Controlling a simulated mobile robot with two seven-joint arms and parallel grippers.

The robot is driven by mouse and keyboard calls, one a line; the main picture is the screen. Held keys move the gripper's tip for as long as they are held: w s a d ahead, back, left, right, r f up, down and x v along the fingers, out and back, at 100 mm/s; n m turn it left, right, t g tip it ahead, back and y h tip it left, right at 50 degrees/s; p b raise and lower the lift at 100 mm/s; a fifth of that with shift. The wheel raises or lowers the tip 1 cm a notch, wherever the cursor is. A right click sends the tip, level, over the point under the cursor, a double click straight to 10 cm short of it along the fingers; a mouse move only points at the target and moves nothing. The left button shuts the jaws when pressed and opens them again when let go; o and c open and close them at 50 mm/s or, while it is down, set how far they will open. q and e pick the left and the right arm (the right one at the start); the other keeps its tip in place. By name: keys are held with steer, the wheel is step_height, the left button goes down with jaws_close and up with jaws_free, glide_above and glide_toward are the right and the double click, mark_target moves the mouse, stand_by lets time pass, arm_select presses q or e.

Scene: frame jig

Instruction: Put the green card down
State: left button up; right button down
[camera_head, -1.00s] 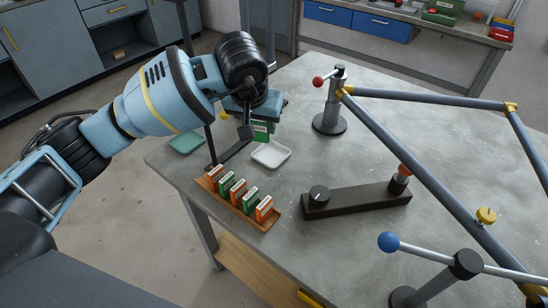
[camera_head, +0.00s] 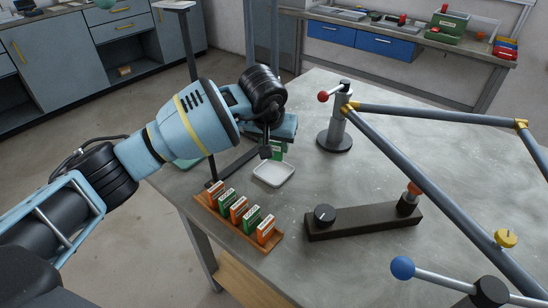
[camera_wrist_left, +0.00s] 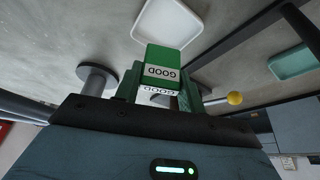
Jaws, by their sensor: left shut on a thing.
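My left gripper (camera_head: 277,141) is shut on a green card (camera_head: 278,153). In the left wrist view the green card (camera_wrist_left: 164,62) shows a white label reading GOOD, upside down, between the fingers (camera_wrist_left: 163,92). In the head view the card appears just behind the far rim of a white tray (camera_head: 273,184); its height over the table is hard to tell. The white tray (camera_wrist_left: 167,22) also shows beyond the card in the wrist view. A green tray (camera_wrist_left: 293,62) lies to one side, mostly hidden behind my arm in the head view. My right gripper is out of view.
A wooden rack (camera_head: 268,245) of orange and green cards stands at the table's near left edge. A dark block with knobs (camera_head: 362,219), a post with a red ball (camera_head: 335,136) and grey bars (camera_head: 420,170) occupy the right. Bare table lies between the tray and post.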

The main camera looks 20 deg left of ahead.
mark_target(274, 159)
arm_select(q)
steer(key=shift+f, duration=2.15)
steer(key=shift+f, duration=0.1)
steer(key=o, duration=0.9)
steer(key=shift+f, duration=0.1)
steer(key=shift+o, duration=0.2)
steer(key=shift+r, duration=0.5)
steer(key=v, duration=1.1)
steer(key=shift+s+p, duration=0.25)
steer(key=shift+p, duration=0.05)
steer(key=shift+r, duration=0.1)
